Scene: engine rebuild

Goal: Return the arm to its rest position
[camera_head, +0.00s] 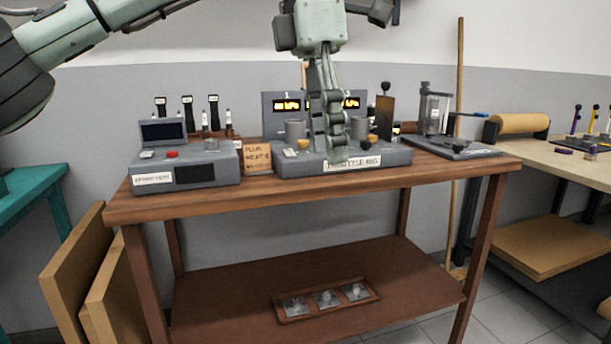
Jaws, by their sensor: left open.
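My left arm (78,28) comes in from the upper left and bends down at the top middle. I cannot tell whether the fingertips touch the rig. The gripper hides part of the rig and the display panel behind it. My right gripper is not in view.
The wooden bench (250,202) also holds a grey tester box (205,170), an orange note card (257,157) and a press-like stand (435,115). A tray (328,311) lies on the lower shelf. Boards (76,262) lean at left. Another table (560,160) is at right.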

